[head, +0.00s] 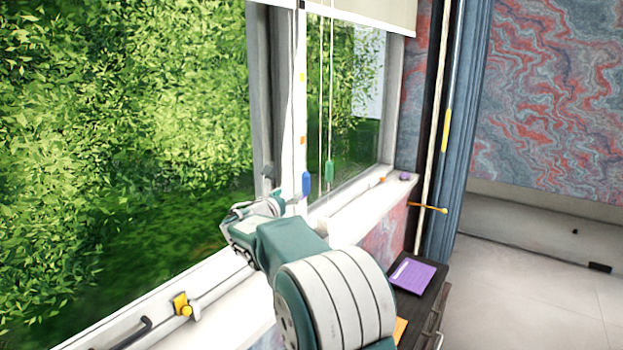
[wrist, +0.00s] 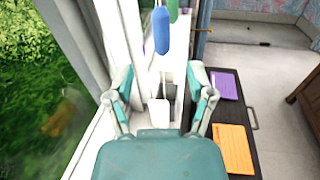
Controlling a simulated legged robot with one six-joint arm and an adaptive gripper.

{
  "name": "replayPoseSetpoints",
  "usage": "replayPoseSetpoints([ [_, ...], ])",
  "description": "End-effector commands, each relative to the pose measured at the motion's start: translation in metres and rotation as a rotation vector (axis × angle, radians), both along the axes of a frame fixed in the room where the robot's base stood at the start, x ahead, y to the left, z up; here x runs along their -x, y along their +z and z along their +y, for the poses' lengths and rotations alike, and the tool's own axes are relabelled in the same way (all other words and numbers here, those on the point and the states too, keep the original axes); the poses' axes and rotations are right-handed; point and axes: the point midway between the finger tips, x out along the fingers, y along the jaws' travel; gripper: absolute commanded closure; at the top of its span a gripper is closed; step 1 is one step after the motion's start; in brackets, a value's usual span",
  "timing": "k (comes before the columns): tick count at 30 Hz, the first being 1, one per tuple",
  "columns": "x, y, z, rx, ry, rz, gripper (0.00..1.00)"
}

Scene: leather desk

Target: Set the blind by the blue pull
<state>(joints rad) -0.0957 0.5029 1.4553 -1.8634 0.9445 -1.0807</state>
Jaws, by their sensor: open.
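The pale blind (head: 370,14) hangs at the top of the window, with thin cords below it. The blue pull (head: 306,184) hangs on a cord in front of the white window post. It also shows in the wrist view (wrist: 161,32), beyond my fingertips. A green pull (head: 329,170) hangs to its right, partly cut off in the wrist view (wrist: 172,10). My gripper (wrist: 161,82) is open, its two fingers apart with nothing held between them. In the head view, my gripper (head: 284,200) is close to the blue pull and partly hidden by my arm.
Small yellow (head: 302,77) and orange (head: 303,140) marks sit on the window post. A white block (wrist: 159,112) shows between my fingers, lower down. A purple book (head: 413,275) and an orange item (wrist: 232,146) lie on the dark desk. A blue-grey curtain (head: 466,130) hangs right.

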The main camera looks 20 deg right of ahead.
Motion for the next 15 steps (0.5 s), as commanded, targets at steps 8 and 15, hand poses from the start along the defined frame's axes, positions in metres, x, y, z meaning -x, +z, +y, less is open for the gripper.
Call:
replayPoseSetpoints([
  [8, -0.022, -0.001, -0.021, 0.012, 0.002, 0.004, 0.31],
  [15, -0.052, -0.001, -0.049, 0.011, 0.003, 0.002, 0.31],
])
